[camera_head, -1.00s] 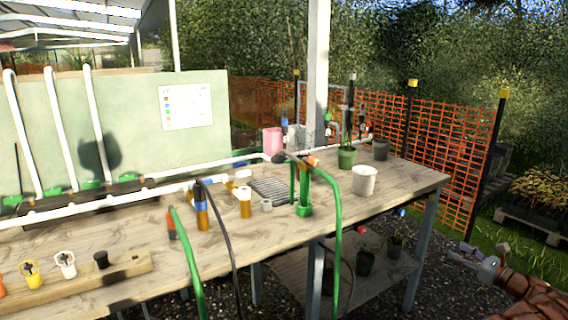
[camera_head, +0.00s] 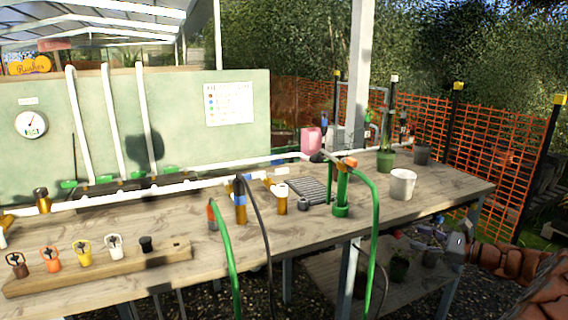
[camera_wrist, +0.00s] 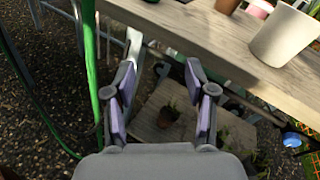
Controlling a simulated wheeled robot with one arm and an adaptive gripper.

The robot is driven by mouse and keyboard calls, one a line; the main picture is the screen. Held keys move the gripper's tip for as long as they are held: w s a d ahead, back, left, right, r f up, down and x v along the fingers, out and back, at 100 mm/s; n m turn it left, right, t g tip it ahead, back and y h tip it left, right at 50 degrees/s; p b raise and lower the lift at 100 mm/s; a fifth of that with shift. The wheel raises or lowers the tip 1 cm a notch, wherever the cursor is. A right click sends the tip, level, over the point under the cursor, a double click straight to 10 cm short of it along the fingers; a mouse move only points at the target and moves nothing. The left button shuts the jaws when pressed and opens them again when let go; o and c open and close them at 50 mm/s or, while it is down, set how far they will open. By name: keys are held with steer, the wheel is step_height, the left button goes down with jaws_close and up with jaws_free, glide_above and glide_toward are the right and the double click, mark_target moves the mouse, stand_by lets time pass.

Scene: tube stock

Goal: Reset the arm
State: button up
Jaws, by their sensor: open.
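My gripper (camera_wrist: 162,100) is open and empty in the wrist view, its two purple-padded fingers apart. It points down past the front edge of the wooden table (camera_wrist: 195,32), above a lower shelf (camera_wrist: 150,120). In the head view my arm comes in from the right edge and my gripper (camera_head: 448,235) hangs off the table's front right corner. Its fingers are small and hard to make out there. Nothing sits between the fingers.
A green hose (camera_head: 376,215) hangs over the table's front edge; it is close to the left finger in the wrist view (camera_wrist: 91,75). A white pot (camera_head: 402,184) stands near the table's right end. Potted plants (camera_head: 400,265) sit on the lower shelf. Orange mesh fencing (camera_head: 490,130) stands behind.

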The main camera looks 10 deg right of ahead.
steer(key=s+a+r+n+g+y, duration=0.1)
steer(key=a+r+n+g+y, duration=0.2)
steer(key=a, duration=1.1)
steer(key=s+a+n+g+h, duration=0.2)
steer(key=s+a+n+g, duration=0.35)
steer(key=s+a, duration=0.45)
steer(key=s+a+n+g+h, duration=0.2)
steer(key=s+a+n+g, duration=0.35)
steer(key=a, duration=0.65)
steer(key=s+a+f+n+g+h, duration=0.1)
steer(key=s+n+h, duration=0.15)
steer(key=s, duration=0.55)
steer(key=s+a+f+n+h, duration=0.1)
steer(key=s+f+n+h, duration=0.15)
steer(key=s, duration=0.55)
steer(key=s+d+f+n+h, duration=0.1)
steer(key=s+d+n+h, duration=0.1)
steer(key=s+d, duration=0.35)
steer(key=s+d+f+n+h, duration=0.2)
steer(key=s+n+h, duration=0.1)
steer(key=s, duration=0.5)
steer(key=s+p+v, duration=0.3)
steer(key=p+v, duration=1.2)
steer(key=v, duration=0.1)
steer(key=shift+w+r+t, duration=0.2)
steer(key=shift+r+t, duration=0.1)
steer(key=shift+r, duration=0.2)
